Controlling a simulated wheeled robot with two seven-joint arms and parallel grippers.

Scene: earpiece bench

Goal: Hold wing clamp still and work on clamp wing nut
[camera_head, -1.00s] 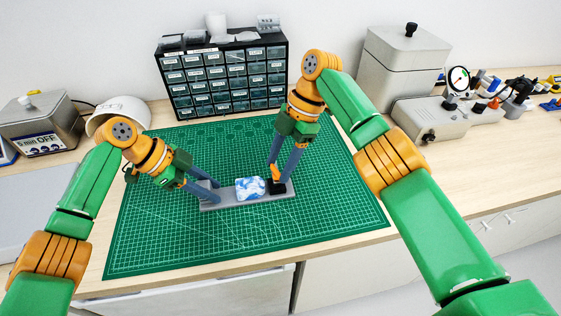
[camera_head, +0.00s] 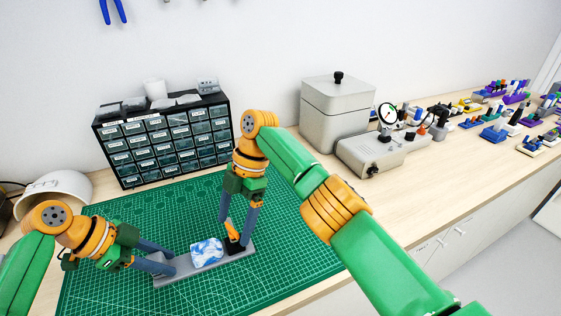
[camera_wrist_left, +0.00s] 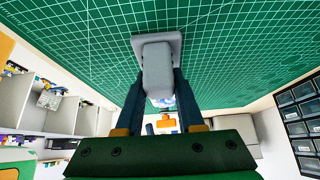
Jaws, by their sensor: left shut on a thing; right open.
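The wing clamp is a grey bar (camera_head: 205,268) on the green mat, carrying a blue-and-white block (camera_head: 207,251) in its middle and a black part (camera_head: 234,246) near its right end. An orange piece, apparently the wing nut (camera_head: 230,230), stands above the black part. My left gripper (camera_head: 170,263) is shut on the clamp's left end; the left wrist view shows the grey end (camera_wrist_left: 157,70) between its fingers. My right gripper (camera_head: 238,233) is open, pointing down, its fingers around or beside the orange piece; contact cannot be told.
The green cutting mat (camera_head: 285,230) is otherwise clear. A black drawer cabinet (camera_head: 160,145) stands behind it. A grey lidded box (camera_head: 338,105) and a device with a dial gauge (camera_head: 370,150) stand right of it. A white bowl-like object (camera_head: 55,190) is at the left.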

